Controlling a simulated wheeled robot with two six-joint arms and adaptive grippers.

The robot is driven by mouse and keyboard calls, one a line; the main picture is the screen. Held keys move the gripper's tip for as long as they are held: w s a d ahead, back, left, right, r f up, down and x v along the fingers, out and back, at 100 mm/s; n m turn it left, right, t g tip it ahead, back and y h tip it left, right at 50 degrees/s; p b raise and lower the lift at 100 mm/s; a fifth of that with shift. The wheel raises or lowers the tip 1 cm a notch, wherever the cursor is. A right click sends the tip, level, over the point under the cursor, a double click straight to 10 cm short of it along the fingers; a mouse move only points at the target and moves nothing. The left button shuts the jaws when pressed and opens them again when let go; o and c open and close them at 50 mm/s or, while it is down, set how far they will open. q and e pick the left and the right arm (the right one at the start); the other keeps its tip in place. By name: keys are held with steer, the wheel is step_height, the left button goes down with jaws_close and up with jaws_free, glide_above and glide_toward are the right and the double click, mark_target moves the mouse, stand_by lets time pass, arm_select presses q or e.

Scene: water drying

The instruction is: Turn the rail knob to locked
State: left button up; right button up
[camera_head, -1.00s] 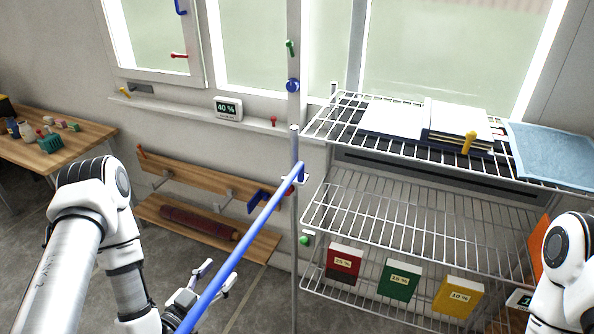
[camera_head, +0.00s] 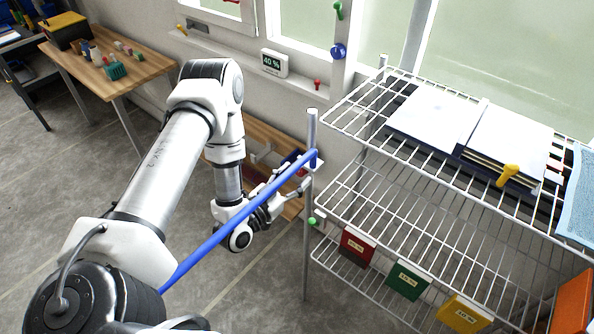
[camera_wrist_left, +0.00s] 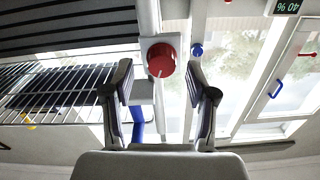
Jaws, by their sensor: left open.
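A round red knob (camera_wrist_left: 161,60) with a pale mark line shows in the left wrist view, on a white post, framed by the two fingers. I take it for the rail knob; the head view hides it behind the rail and gripper. The blue rail (camera_head: 240,218) slopes up to the post (camera_head: 311,128) in the head view, and part of it shows below the knob in the wrist view (camera_wrist_left: 137,122). My left gripper (camera_head: 300,177) is open near the rail's upper end, fingers either side of the knob in the picture; contact cannot be told. My right gripper is out of view.
A wire shelf (camera_head: 352,128) with papers and coloured boxes stands close on the right. A green knob (camera_head: 319,215) is low by the post. The window ledge (camera_head: 230,52) and wooden bench (camera_head: 262,132) lie behind. A wooden table (camera_head: 130,72) stands at back left.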

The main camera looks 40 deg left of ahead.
arm_select(q)
steer(key=shift+w+d+f, duration=0.1)
steer(key=shift+w, duration=0.55)
steer(key=shift+s, duration=0.15)
steer(key=shift+s+a, duration=0.15)
steer(key=shift+a, duration=0.05)
steer(key=shift+c, duration=1)
jaws_close()
